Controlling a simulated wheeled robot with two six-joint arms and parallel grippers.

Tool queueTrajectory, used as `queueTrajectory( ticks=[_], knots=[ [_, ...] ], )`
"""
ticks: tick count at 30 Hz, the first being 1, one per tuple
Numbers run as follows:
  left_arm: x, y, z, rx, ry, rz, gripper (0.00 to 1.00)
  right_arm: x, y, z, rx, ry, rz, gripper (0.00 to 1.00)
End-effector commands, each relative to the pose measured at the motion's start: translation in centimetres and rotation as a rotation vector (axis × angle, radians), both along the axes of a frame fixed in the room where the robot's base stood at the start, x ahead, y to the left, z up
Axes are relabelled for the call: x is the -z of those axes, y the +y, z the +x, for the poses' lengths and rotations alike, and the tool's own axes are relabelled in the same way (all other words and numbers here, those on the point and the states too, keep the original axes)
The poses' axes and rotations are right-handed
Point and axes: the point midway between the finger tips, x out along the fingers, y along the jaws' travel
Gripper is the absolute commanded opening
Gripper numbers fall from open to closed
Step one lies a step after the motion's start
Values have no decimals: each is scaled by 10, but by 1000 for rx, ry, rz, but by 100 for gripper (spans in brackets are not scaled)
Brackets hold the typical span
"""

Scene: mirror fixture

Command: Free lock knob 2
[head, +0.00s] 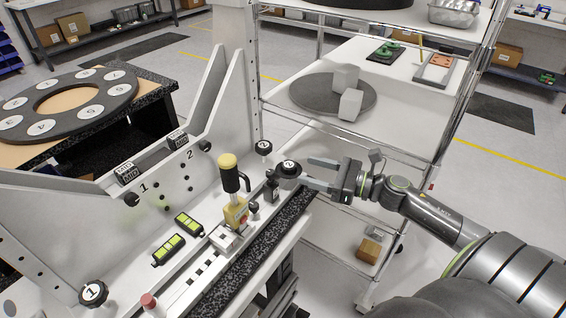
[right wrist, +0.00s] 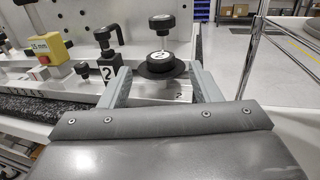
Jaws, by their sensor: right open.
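Lock knob 2 (head: 288,166) is a round black knob with a white disc marked 2 on top, at the right end of the white fixture. In the right wrist view the knob (right wrist: 160,60) sits above a wider dark disc, between the two grey fingers. My right gripper (head: 307,173) is open, its fingers pointing at the knob from the right. In the right wrist view the fingers (right wrist: 160,82) flank the knob with gaps visible; I cannot tell whether either touches. My left gripper is not in view.
Another black knob (head: 264,148) stands just behind. A knob marked 1 (head: 93,293) is at the fixture's near left end. A wire shelf cart (head: 330,130) stands behind and right.

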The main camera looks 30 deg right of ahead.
Motion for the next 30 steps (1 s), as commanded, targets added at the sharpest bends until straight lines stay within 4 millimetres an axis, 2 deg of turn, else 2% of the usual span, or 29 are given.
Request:
queueTrajectory(
  ticks=[18,30],
  knots=[
    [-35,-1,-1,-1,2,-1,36,-3,42,59,1,0,4,57],
    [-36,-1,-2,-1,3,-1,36,0,47,66,-1,1,0,57]
  ],
)
